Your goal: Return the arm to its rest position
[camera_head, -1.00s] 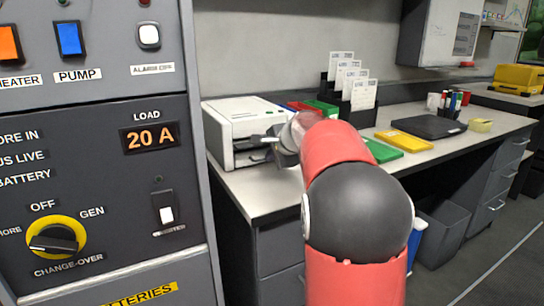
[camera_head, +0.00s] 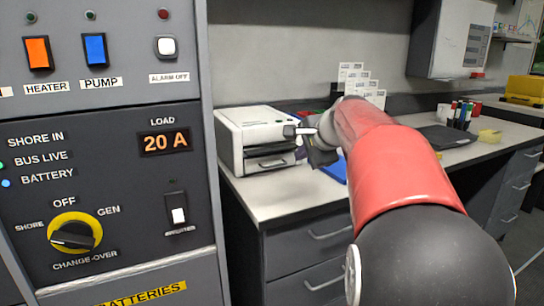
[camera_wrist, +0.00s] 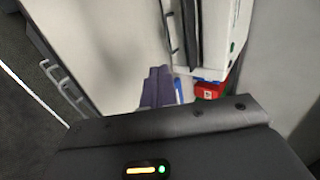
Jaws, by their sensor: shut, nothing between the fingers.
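My arm, red and dark grey, reaches up and away from the lower right in the head view. My gripper (camera_head: 292,131) is at its far end, in front of the white printer-like machine (camera_head: 256,122) on the desk. The fingers look shut with nothing held. In the wrist view my gripper (camera_wrist: 158,75) shows as dark fingers close together, above the pale desk top. In the head view the arm hides part of the desk and what lies behind it.
A grey control panel (camera_head: 100,190) with switches and a rotary knob stands close on the left. The desk (camera_head: 275,195) holds a card rack (camera_head: 360,82), a dark flat case (camera_head: 447,137) and pens. Yellow box (camera_head: 524,89) at far right. Drawers (camera_head: 318,245) face me below the desk.

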